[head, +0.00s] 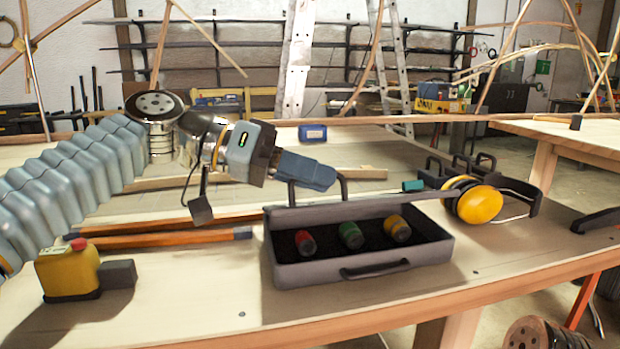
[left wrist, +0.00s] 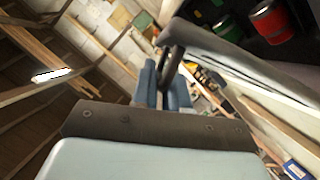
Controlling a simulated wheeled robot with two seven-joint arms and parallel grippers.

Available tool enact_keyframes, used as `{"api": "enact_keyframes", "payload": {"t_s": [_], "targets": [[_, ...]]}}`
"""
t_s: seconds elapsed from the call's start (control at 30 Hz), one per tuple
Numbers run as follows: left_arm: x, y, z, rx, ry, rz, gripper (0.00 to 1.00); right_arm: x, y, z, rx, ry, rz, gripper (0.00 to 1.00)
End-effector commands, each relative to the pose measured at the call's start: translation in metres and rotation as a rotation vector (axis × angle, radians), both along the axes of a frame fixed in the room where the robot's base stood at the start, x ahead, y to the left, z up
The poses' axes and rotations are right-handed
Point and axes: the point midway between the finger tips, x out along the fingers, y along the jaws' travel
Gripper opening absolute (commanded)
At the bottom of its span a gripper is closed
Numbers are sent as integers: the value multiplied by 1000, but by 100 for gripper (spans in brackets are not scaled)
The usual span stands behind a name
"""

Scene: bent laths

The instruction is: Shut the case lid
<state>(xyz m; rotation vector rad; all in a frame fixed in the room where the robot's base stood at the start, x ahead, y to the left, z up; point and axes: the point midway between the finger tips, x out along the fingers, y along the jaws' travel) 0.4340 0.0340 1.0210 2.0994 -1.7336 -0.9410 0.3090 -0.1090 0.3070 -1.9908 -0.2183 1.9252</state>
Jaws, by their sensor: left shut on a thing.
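The dark grey case (head: 362,268) stands open on the workbench, with a red, a green and a yellow-capped cylinder on its black lining. Its lid (head: 390,201) is raised at the back and shows nearly edge-on as a thin grey strip, so I cannot tell its exact angle. My left gripper (head: 318,176) is at the lid's dark handle (head: 343,188), its blue fingers shut on it. In the left wrist view the fingers (left wrist: 168,85) close around the handle bar beside the lid edge (left wrist: 245,62). My right gripper is not in view.
Yellow earmuffs (head: 480,204) lie right of the case. A yellow box with a red button (head: 68,272) stands at the front left. Wooden strips (head: 160,238) lie left of the case. The bench in front of the case is clear.

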Motion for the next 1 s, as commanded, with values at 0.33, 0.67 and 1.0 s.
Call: {"api": "enact_keyframes", "payload": {"t_s": [0.33, 0.67, 1.0], "targets": [[-19, -6, -38, 71, -222, 0, 0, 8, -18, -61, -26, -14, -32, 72], [-27, -8, -56, 120, -374, 0, 0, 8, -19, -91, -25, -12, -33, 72], [-28, -9, -60, 137, -407, -4, 0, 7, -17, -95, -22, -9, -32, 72]]}}
